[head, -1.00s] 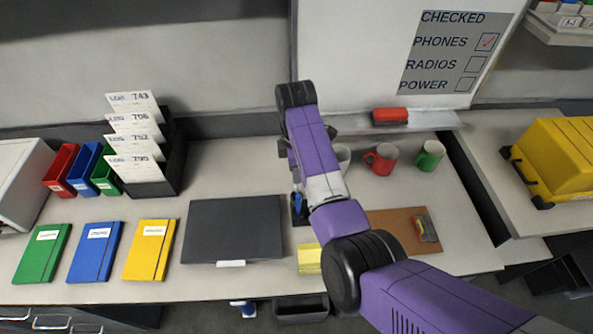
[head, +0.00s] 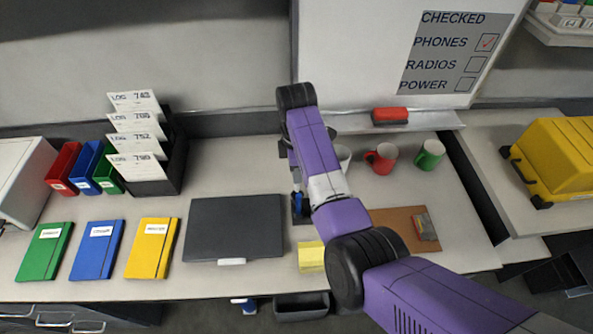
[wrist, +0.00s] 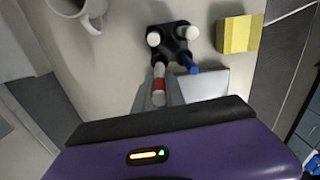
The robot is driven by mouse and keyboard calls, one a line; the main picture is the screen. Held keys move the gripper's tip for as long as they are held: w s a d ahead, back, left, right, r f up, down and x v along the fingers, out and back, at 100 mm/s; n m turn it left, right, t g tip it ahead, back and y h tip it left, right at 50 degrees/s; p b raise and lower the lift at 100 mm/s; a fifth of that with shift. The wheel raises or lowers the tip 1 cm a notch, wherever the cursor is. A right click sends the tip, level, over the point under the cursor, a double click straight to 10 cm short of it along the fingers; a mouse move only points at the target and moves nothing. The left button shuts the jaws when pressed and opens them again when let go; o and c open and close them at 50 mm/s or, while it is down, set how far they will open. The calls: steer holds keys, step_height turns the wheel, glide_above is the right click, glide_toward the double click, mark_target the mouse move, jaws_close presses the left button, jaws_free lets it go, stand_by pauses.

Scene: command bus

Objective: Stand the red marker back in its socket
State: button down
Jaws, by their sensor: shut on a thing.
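My gripper (wrist: 158,96) is shut on the red marker (wrist: 159,84) in the wrist view. A red band shows between the fingers, with a pale end pointing toward the black socket block (wrist: 172,44). That pale end overlaps the block's near left corner; I cannot tell whether it is in the socket or above it. Two white-topped pieces stand in the block's far corners, and a blue marker (wrist: 188,64) is at its near right corner. In the head view the block (head: 301,217) shows partly beside my arm, with the blue marker on it; my gripper and the red marker are hidden there.
A yellow note pad (head: 311,257) lies close by the block. A white mug (wrist: 80,10), a red mug (head: 381,158) and a green mug (head: 429,154) stand behind. A dark closed laptop-like slab (head: 235,228) lies left. A brown board (head: 398,228) lies right.

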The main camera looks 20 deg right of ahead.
steer(key=shift+f, duration=0.45)
steer(key=shift+f+b, duration=0.35)
steer(key=shift+f, duration=0.4)
steer(key=shift+f+b, duration=0.35)
steer(key=shift+b, duration=0.05)
steer(key=shift+f+b, duration=0.5)
steer(key=shift+f, duration=0.65)
stand_by(0.4)
steer(key=c, duration=1.3)
jaws_free()
steer(key=shift+r, duration=0.1)
